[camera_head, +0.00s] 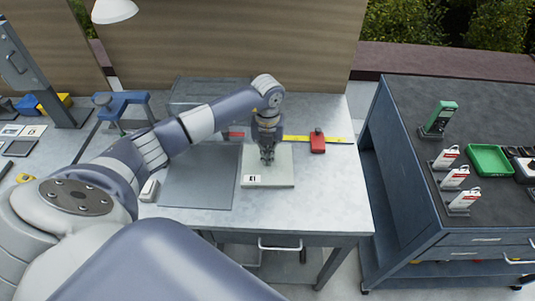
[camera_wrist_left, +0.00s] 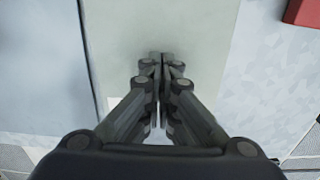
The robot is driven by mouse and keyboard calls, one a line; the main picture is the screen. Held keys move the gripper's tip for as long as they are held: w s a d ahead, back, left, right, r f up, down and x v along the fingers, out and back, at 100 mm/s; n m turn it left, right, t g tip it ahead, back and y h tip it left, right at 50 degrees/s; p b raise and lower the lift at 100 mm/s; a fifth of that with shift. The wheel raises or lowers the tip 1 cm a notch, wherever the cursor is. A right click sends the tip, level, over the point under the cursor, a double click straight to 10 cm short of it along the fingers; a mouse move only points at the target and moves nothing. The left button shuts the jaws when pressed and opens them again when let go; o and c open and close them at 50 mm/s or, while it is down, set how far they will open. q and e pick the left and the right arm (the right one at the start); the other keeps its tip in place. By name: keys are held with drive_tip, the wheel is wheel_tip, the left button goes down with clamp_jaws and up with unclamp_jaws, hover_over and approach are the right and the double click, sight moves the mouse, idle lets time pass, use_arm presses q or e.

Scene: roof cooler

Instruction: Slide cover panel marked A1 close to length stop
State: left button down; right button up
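A pale grey-green cover panel (camera_head: 280,178) lies flat on the metal workbench. Its small white label is hard to read and looks more like E1 than A1. My left gripper (camera_head: 267,160) points down over the panel's middle. In the left wrist view my left gripper (camera_wrist_left: 161,58) has its fingers together with nothing visible between them, and the panel (camera_wrist_left: 190,30) is beneath. I cannot tell whether the tips touch it. A red block (camera_head: 317,142), apparently the length stop, sits on a yellow ruler (camera_head: 340,140) behind and right of the panel, apart from it. My right gripper is not seen.
A darker grey plate (camera_head: 200,178) lies left of the panel on the workbench (camera_head: 335,205). A small white item (camera_head: 149,190) is at its left. The bench right of the panel is clear. A dark cabinet (camera_head: 415,95) stands further right.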

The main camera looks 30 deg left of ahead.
sight(287, 162)
use_arm(q)
drive_tip(key=shift+f+b, duration=0.65)
drive_tip(key=shift+f, duration=0.25)
drive_tip(key=shift+d, duration=0.2)
drive_tip(key=shift+w+d, duration=0.1)
drive_tip(key=shift+w+d+b, duration=0.4)
drive_tip(key=shift+w+d, duration=0.1)
drive_tip(key=shift+d, duration=0.25)
drive_tip(key=shift+w+d+f+b, duration=0.1)
drive_tip(key=shift+w+d+b, duration=0.2)
drive_tip(key=shift+w+d, duration=0.3)
drive_tip(key=shift+w+d+b, duration=0.25)
drive_tip(key=shift+w+d, duration=0.15)
drive_tip(key=shift+d, duration=0.4)
drive_tip(key=shift+w, duration=0.15)
idle(0.6)
